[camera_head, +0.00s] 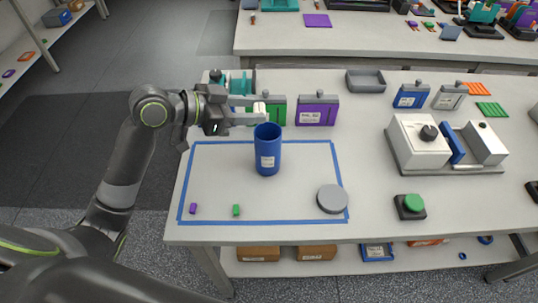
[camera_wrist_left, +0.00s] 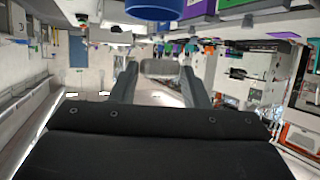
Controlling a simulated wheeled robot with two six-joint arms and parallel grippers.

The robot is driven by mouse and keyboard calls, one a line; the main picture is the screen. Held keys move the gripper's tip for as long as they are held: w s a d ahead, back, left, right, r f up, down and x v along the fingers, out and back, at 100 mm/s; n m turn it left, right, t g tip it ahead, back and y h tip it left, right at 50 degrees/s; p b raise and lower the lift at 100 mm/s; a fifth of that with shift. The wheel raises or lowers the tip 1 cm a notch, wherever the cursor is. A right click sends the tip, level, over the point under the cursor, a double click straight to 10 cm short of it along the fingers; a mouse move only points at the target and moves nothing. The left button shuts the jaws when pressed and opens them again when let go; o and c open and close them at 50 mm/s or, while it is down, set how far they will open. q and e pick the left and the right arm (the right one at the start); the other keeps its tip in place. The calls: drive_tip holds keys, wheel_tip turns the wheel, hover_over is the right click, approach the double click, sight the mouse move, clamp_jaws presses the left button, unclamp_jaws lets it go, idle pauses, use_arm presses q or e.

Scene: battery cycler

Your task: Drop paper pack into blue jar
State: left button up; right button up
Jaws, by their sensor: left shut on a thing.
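The blue jar (camera_head: 267,155) stands upright and open on the table, inside the blue tape outline, with a pale label on its front. My left gripper (camera_head: 261,113) is above and just behind the jar's rim. It is shut on a small pale paper pack (camera_head: 259,108), partly hidden by the fingers. In the left wrist view, the pack (camera_wrist_left: 158,67) sits between the two fingertips, and part of the blue jar (camera_wrist_left: 154,8) shows at the top edge. My right gripper is not in view.
A grey round lid (camera_head: 332,199) lies at the outline's right, with small purple (camera_head: 193,208) and green (camera_head: 236,210) pieces at front left. A purple box (camera_head: 317,110) and a green box (camera_head: 279,107) stand behind the jar. A white machine (camera_head: 416,146) is at right.

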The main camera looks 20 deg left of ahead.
use_arm(q)
drive_tip(key=o, duration=1)
drive_tip(key=shift+s+r, duration=0.1)
drive_tip(key=p+v, duration=0.7)
drive_tip(key=v, duration=1)
drive_tip(key=shift+a, duration=0.2)
idle(0.6)
